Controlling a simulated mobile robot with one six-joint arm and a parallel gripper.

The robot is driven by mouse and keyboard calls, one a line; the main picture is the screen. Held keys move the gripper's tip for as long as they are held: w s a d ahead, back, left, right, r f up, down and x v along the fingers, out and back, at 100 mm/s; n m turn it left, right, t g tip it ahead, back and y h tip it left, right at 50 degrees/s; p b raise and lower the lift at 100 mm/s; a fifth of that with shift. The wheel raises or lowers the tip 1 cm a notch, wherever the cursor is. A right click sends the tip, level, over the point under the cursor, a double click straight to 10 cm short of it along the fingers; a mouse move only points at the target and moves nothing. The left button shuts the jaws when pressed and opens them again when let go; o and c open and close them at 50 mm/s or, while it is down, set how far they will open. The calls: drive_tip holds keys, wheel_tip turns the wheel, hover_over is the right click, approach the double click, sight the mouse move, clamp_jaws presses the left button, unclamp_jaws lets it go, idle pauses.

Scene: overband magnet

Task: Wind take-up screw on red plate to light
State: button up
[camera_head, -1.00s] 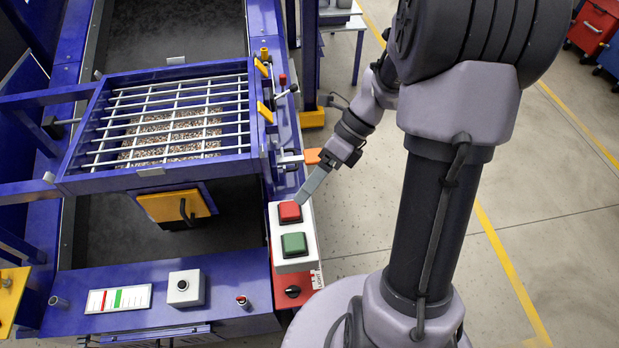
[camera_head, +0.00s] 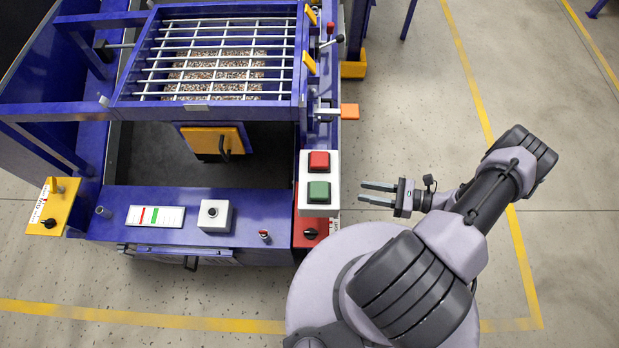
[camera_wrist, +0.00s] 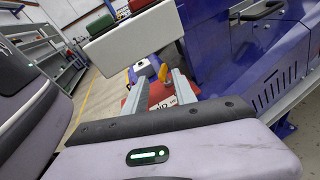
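The red plate (camera_head: 303,241) is at the right front corner of the blue machine. A black knob (camera_head: 310,233) sits on it; whether it is the take-up screw I cannot tell. A white label at the plate's right edge is too small to read now. My gripper (camera_head: 372,193) is open and empty, to the right of the plate and apart from it, fingers pointing left. In the wrist view, my open gripper (camera_wrist: 160,76) frames the red plate (camera_wrist: 158,91), its partly covered white label and an orange piece. The knob is not clear there.
A white box (camera_head: 305,194) with red (camera_head: 319,161) and green (camera_head: 319,192) buttons stands just behind the plate.

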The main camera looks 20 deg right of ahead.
drive_tip(key=s+a+f+m+t+h, duration=0.1)
drive_tip(key=s+a+f+t+h, duration=0.15)
drive_tip(key=a+f+t, duration=0.35)
drive_tip(key=shift+g+y, duration=0.35)
drive_tip(key=shift+g, duration=0.05)
drive_tip(key=x, duration=0.9)
drive_tip(key=f+x, duration=0.1)
drive_tip(key=x, duration=0.4)
drive_tip(key=shift+w+a, duration=0.15)
drive_tip(key=shift+w, duration=0.1)
drive_tip(key=shift+w+a+r, duration=0.1)
drive_tip(key=shift+w+a, duration=0.3)
drive_tip(key=shift+w, duration=0.1)
clamp_jaws()
